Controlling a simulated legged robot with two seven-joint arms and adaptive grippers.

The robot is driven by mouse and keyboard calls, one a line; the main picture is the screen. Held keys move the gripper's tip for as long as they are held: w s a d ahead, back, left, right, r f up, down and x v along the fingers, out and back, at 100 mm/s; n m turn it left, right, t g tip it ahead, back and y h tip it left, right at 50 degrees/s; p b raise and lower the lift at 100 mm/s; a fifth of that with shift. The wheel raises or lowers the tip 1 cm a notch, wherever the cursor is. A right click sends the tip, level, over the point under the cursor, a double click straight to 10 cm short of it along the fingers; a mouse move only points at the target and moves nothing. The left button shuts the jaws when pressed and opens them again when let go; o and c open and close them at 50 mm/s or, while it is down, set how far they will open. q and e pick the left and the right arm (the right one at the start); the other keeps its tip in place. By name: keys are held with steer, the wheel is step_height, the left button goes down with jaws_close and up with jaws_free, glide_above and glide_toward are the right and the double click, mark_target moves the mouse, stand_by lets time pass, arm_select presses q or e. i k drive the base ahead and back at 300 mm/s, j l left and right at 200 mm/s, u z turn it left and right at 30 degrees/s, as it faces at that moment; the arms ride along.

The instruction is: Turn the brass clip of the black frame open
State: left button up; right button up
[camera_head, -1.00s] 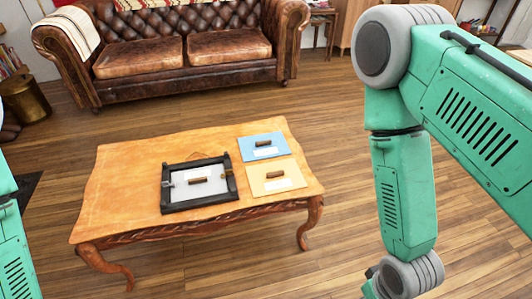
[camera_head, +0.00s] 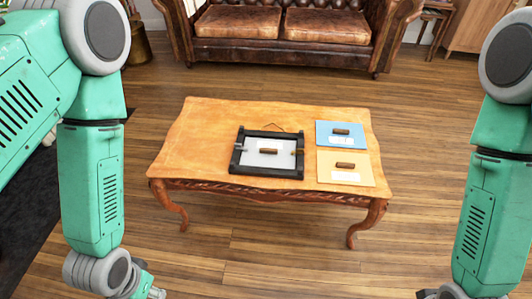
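The black frame (camera_head: 266,171) lies flat on the wooden table, with a pale grey panel (camera_head: 255,158) inside it and a small brown block on the panel. A small brass-coloured clip (camera_head: 297,151) shows at the frame's right side. Another small fitting (camera_head: 237,150) shows at its left side. Their exact positions are too small to tell. My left gripper (camera_head: 153,293) is partly in view at the bottom left, well short of the table. My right gripper (camera_head: 430,294) is barely in view at the bottom right, also away from the table. Their fingers are mostly cut off.
The wooden table (camera_head: 205,135) has bare room left of the frame. A blue panel (camera_head: 328,141) and a tan panel (camera_head: 330,172) lie right of the frame, each with a brown block and white label. A brown leather sofa (camera_head: 330,25) stands behind. Open floor surrounds the table.

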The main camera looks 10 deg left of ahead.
mark_target(298, 151)
steer(key=i+z, duration=0.2)
steer(key=z, duration=0.15)
steer(key=i+l+z, duration=0.1)
steer(key=z, duration=0.25)
steer(key=i+j+z, duration=0.1)
steer(key=i+z, duration=0.25)
steer(key=k+l, duration=0.05)
